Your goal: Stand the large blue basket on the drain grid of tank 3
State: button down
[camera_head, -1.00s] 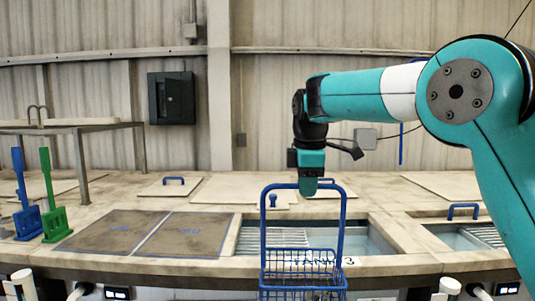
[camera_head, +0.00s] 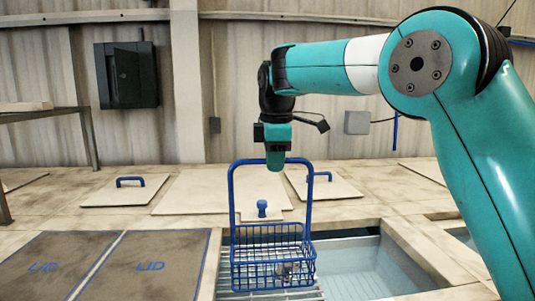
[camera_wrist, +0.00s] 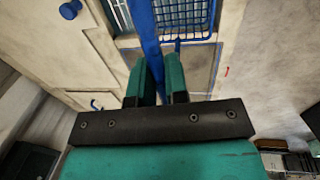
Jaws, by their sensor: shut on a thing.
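The large blue basket (camera_head: 272,262) is a wire basket with a tall loop handle, and it hangs upright from my gripper (camera_head: 275,166). My gripper is shut on the top bar of the handle. In the head view the basket is in front of the opening of tank 3, overlapping the drain grid (camera_head: 255,294) at its left side. I cannot tell whether its bottom touches the grid. Water (camera_head: 360,265) shows in the tank to the right. In the wrist view the handle passes between my fingers (camera_wrist: 157,85), with the basket's mesh (camera_wrist: 185,18) beyond.
Two dark lid mats (camera_head: 150,262) lie left of the tank. Lids with blue handles (camera_head: 130,182) and a blue knob (camera_head: 262,208) lie behind it. Another tank opening (camera_head: 462,236) is at the right. A dark wall box (camera_head: 127,75) hangs behind.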

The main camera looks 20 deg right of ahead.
jog(key=shift+w+a, duration=0.15)
jog(key=shift+w, duration=0.25)
notch_tip(320, 180, down, 9)
jog(key=b, duration=0.6)
jog(key=shift+r, duration=0.15)
jog(key=shift+f+b, duration=0.35)
jog(key=shift+b, duration=0.05)
jog(key=c, duration=1.1)
grip_release()
jog(key=shift+s, duration=0.1)
jog(key=shift+o, duration=0.2)
jog(key=shift+f, duration=0.15)
notch_tip(320, 180, up, 17)
jog(key=s+p, duration=0.2)
jog(key=p, duration=0.7)
jog(key=shift+s+r, duration=0.2)
jog(key=shift+s, duration=0.1)
